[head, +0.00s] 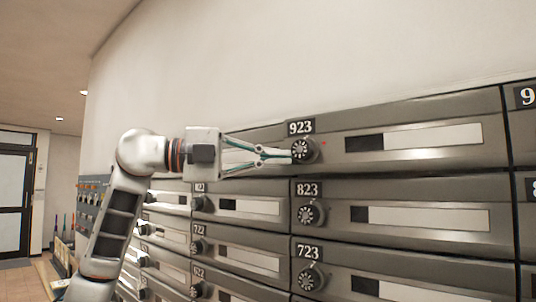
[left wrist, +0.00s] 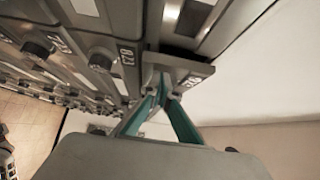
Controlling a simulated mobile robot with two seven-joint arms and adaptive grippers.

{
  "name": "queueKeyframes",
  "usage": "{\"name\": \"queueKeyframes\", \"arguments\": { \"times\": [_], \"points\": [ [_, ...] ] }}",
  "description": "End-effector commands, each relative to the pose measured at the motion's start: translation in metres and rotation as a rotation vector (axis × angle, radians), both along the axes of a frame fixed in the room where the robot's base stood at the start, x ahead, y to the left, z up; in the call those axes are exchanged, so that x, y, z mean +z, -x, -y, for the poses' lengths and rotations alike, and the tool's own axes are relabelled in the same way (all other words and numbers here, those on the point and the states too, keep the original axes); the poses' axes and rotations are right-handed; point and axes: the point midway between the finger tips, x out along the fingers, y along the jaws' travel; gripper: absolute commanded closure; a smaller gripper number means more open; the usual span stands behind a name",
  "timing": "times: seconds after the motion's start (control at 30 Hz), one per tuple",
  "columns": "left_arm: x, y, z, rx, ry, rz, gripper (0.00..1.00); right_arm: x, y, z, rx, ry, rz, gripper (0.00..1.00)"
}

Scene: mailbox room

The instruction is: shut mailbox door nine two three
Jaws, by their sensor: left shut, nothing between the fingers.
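Mailbox door 923 (head: 420,140) is a grey metal panel in the top row, with its number plate at upper left, a round black dial (head: 303,150) and a pale name strip. In the left wrist view a door panel (left wrist: 190,72) with a number plate stands out from the row, with a dark gap behind it; it looks ajar. My left gripper (head: 288,157) comes in from the left, its teal fingers brought together at the tips beside the dial. In the left wrist view its fingertips (left wrist: 163,88) meet at the panel; I cannot tell whether they touch it. My right gripper is not in view.
Door 823 (head: 420,215) and door 723 (head: 420,278) lie below and look flush. More mailboxes run to both sides. The plain wall (head: 300,60) rises above the mailboxes. A dark-framed door (head: 14,200) and open floor are at the far left.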

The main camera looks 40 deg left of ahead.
Motion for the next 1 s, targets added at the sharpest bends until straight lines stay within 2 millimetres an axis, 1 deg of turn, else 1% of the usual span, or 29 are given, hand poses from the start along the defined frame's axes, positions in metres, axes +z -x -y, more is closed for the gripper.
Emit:
{"name": "queueKeyframes", "arguments": {
  "times": [0.33, 0.43, 0.63, 0.73, 1.0],
  "points": [
    [0.0, -0.002, 0.0, 0.0, 0.001, -0.001, 1.0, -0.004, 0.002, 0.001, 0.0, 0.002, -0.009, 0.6],
    [0.002, -0.01, -0.001, 0.0, 0.001, -0.002, 1.0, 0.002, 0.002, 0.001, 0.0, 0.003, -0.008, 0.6],
    [0.002, -0.036, -0.002, 0.001, 0.001, -0.001, 1.0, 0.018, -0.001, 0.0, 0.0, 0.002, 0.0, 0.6],
    [0.0, -0.039, -0.003, 0.004, 0.0, 0.001, 1.0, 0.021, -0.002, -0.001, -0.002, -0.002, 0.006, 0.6],
    [0.0, -0.04, -0.004, 0.008, 0.001, 0.002, 1.0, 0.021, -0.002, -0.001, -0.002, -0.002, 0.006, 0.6]
  ]
}}
